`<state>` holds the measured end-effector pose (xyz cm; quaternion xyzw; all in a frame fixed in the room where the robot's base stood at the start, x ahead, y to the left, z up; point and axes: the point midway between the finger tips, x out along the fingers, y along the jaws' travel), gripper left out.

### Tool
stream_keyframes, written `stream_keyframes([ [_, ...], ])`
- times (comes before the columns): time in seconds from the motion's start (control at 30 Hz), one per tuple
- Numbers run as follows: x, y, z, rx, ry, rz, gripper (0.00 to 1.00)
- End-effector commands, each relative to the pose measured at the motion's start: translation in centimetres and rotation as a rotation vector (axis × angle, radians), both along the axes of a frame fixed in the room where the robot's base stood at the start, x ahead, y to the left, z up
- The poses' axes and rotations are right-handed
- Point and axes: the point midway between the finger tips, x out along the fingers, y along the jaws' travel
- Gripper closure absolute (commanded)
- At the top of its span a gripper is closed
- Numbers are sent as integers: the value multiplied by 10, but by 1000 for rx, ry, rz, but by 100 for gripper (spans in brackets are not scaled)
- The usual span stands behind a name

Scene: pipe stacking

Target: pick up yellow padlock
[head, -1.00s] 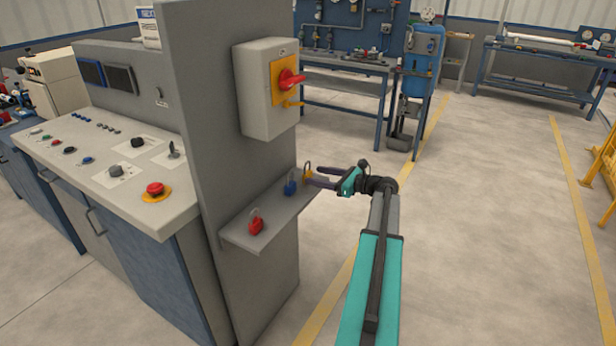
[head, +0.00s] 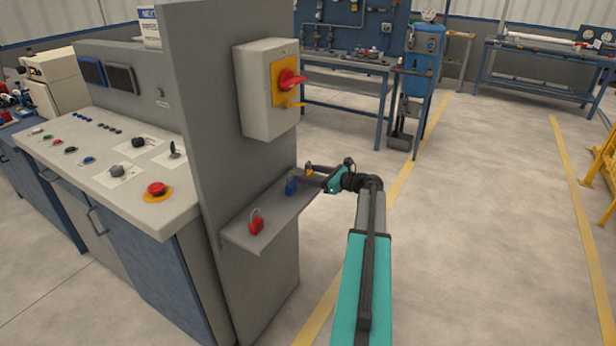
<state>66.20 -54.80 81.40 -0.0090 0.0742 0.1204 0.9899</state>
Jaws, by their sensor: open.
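The yellow padlock (head: 309,170) stands at the far end of the small grey shelf (head: 270,222) on the side of the grey panel. It is small here and partly hidden by my gripper. My gripper (head: 311,177) is open, with its dark fingers reaching left over the shelf's far end at the yellow padlock. I cannot tell whether the padlock is between the fingers or touching them. The blue padlock (head: 290,187) stands just nearer on the shelf, close to the fingertips. The red padlock (head: 256,225) stands at the near end.
A grey switch box (head: 262,90) with a red and yellow rotary handle (head: 290,80) sticks out from the panel above the shelf. The control desk (head: 105,165) is at the left. Open floor (head: 480,230) lies to the right.

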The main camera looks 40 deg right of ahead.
Motion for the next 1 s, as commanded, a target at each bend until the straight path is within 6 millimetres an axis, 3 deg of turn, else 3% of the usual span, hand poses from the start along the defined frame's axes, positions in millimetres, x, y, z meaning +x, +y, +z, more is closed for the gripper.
stream_keyframes([
  [0.2, 0, 0, 0, 0, 0, 0, 42],
  [0.5, 0, 0, 0, 0, 0, 0, 88],
  [1.0, 0, 0, 11, -1, -1, 0, 88],
])
